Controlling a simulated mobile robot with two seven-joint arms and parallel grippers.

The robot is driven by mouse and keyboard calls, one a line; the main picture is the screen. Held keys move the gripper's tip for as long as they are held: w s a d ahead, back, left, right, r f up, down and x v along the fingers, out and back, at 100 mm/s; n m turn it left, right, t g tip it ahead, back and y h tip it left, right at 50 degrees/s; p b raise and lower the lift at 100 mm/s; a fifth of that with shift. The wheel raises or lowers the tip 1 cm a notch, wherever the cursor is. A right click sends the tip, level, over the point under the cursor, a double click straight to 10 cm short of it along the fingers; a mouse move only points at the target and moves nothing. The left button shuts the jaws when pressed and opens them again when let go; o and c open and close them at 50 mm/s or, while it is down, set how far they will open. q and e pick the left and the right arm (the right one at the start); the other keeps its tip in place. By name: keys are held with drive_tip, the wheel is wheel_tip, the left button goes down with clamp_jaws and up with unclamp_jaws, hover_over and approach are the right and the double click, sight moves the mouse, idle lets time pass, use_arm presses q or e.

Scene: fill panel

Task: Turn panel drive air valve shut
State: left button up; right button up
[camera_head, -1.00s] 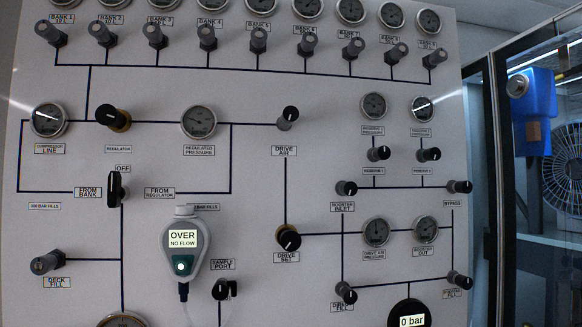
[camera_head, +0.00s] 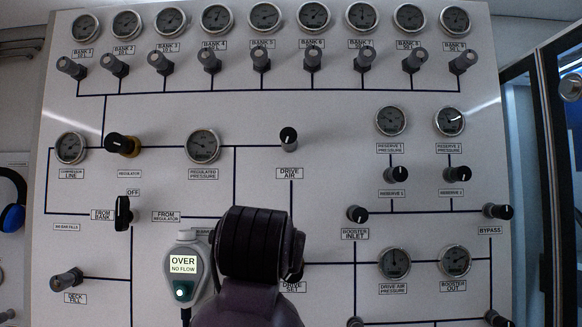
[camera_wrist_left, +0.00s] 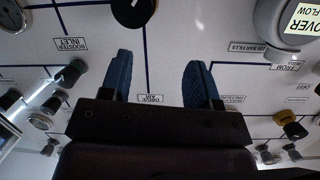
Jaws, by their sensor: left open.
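The drive air valve (camera_head: 289,138) is a small knob with a dark cap and grey stem, upper middle of the panel (camera_head: 340,100) in the head view. Its label (camera_head: 289,173) is just below it. My left arm (camera_head: 250,262) rises from the bottom, below and left of the valve; its gripper is hidden there. In the left wrist view, which shows the panel upside down, my left gripper (camera_wrist_left: 158,72) is open, with two blue fingers apart and nothing visible between them. The DRIVE AIR label (camera_wrist_left: 150,99) shows there near the gripper's palm; the valve is hidden. My right gripper is not in view.
The drive set knob (camera_head: 294,268) is partly hidden behind my left arm. A grey handheld meter (camera_head: 184,265) reading OVER, NO FLOW hangs just left of the arm. The regulator knob (camera_head: 122,145) and booster inlet knob (camera_head: 357,214) stand out from the panel.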

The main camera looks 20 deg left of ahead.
use_arm(q)
wheel_tip(320, 180, up, 8)
drive_tip(key=s+d+f+t, duration=0.1)
drive_tip(key=s, duration=0.2)
drive_tip(key=n+t, duration=0.1)
drive_tip(key=t, duration=0.1)
approach(288, 137)
drive_tip(key=shift+p+x, duration=0.5)
drive_tip(key=shift+x, duration=1.85)
drive_tip(key=p+x, duration=0.1)
drive_tip(key=x, duration=0.3)
drive_tip(key=shift+w, duration=0.2)
drive_tip(key=shift+w+a+p, duration=0.15)
drive_tip(key=shift+w+p, duration=0.15)
drive_tip(key=shift+w, duration=0.25)
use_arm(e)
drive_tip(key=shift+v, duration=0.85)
use_arm(q)
drive_tip(key=shift+c, duration=0.2)
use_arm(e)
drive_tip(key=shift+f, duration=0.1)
use_arm(q)
drive_tip(key=c, duration=0.9)
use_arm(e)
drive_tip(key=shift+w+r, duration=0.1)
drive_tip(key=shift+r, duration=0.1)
